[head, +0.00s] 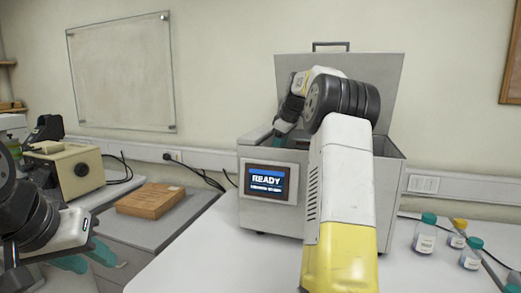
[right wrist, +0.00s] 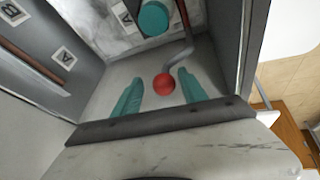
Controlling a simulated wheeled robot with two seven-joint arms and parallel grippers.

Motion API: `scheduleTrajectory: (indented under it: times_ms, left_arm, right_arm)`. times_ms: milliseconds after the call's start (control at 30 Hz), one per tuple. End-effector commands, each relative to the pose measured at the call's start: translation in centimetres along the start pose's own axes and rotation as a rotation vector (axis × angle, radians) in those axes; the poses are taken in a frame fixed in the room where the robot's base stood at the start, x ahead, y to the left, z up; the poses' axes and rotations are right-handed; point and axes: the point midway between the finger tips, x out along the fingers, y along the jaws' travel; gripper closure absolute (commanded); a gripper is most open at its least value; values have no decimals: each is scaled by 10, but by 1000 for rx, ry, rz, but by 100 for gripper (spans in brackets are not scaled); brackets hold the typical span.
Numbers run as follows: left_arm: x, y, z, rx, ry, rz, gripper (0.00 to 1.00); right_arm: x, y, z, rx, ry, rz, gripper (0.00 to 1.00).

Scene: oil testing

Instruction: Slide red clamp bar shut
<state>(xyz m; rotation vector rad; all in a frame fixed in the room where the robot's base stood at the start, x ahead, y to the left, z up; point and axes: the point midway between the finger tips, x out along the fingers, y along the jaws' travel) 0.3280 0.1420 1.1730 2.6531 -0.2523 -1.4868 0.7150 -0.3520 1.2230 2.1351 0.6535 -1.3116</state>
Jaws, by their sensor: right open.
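In the right wrist view a round red knob (right wrist: 164,84) sits at the end of a bent grey metal rod (right wrist: 182,52); a dark red bar (right wrist: 184,14) runs up from the rod toward the top edge. My right gripper (right wrist: 161,90) is open, with one teal finger on each side of the red knob and a visible gap to each. In the head view my right arm reaches over into the open grey machine (head: 267,218), whose front wall hides most of the gripper. My left gripper (head: 86,258) is at the lower left, fingers apart and empty.
The machine's lid (head: 385,80) stands raised. Inside are a teal round cap (right wrist: 153,18) and labels A (right wrist: 63,54) and B (right wrist: 12,12). Bottles with teal and yellow caps (head: 425,235) stand right of the machine. A wooden block (head: 150,200) lies at left.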

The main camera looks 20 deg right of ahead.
Motion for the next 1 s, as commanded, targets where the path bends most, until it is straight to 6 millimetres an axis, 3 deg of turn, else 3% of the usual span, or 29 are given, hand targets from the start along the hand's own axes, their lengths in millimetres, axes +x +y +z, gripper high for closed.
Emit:
scheduleTrajectory:
  times_ms: [167,600,1000]
  left_arm:
    - [0,0,0,0,0,0,64]
    - [0,0,0,0,0,0,64]
    - [0,0,0,0,0,0,64]
  right_arm:
    - [-7,0,0,0,0,-1,50]
    - [-72,1,0,1,1,2,50]
    - [-78,0,0,0,0,0,50]
